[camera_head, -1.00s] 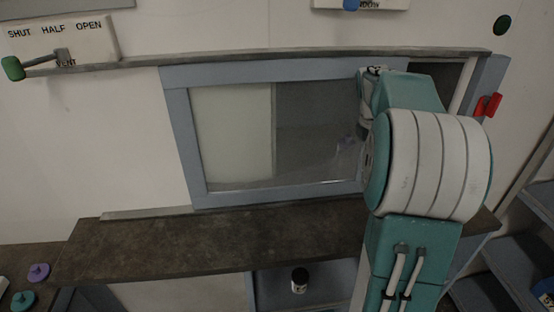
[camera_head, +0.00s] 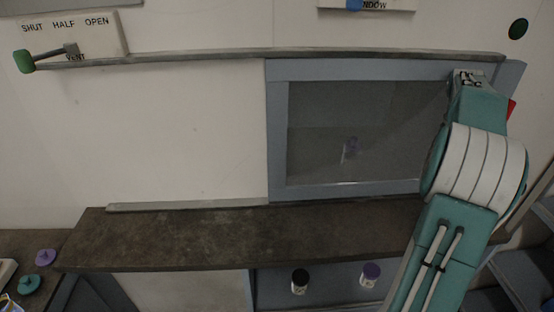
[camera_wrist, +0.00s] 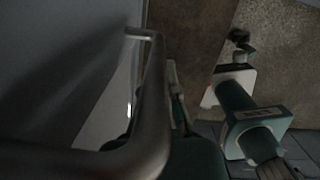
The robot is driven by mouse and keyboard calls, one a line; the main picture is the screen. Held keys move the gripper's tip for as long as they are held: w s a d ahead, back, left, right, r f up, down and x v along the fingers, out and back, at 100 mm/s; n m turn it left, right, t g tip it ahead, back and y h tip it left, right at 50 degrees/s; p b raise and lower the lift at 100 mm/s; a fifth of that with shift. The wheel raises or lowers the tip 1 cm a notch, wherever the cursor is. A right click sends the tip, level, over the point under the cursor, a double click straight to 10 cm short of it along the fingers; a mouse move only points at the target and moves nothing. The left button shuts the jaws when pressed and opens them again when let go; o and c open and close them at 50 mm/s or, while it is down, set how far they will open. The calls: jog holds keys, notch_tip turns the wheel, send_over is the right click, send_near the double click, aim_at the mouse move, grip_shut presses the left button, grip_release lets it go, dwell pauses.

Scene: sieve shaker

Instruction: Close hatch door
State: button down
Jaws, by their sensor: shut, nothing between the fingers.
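The hatch door (camera_head: 277,130) is a sliding panel with a blue-grey frame around a dark pane. In the head view it stands in the right part of the wall opening, and its right edge is behind my arm. In the wrist view my gripper (camera_wrist: 176,88) is shut and empty, partly hidden behind a thick curved grey metal bar (camera_wrist: 152,105). The bar looks like a handle on the door, but whether the gripper touches it I cannot tell. In the head view my arm hides the fingertips.
A rail (camera_head: 200,60) runs above the door and a dark shelf (camera_head: 200,238) juts out below it. A red part (camera_head: 511,108) shows beside my arm. A green-knobbed lever (camera_head: 25,61) is at upper left. Two small jars (camera_head: 299,281) (camera_head: 370,274) stand under the shelf.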

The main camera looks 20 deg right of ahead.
jog(key=v, duration=1.1)
jog(key=shift+d+r, duration=0.25)
jog(key=shift+r, duration=0.05)
jog(key=shift+w, duration=0.1)
jog(key=w+a+r+m+t, duration=0.15)
jog(key=a+m, duration=0.25)
jog(key=a, duration=0.9)
jog(key=w+a+m+t, duration=0.1)
jog(key=a+m+t, duration=0.15)
jog(key=a, duration=1.15)
jog(key=s+a+f+m+t+y, duration=0.1)
jog(key=s+a+f+m, duration=0.4)
jog(key=a, duration=0.5)
jog(key=s+a+f+m+t+y, duration=0.1)
jog(key=s+a+f+m, duration=0.4)
jog(key=a, duration=0.5)
jog(key=s+f, duration=0.2)
jog(key=s, duration=0.1)
jog(key=shift+s+a+f+y, duration=0.35)
jog(key=shift+s+y, duration=0.05)
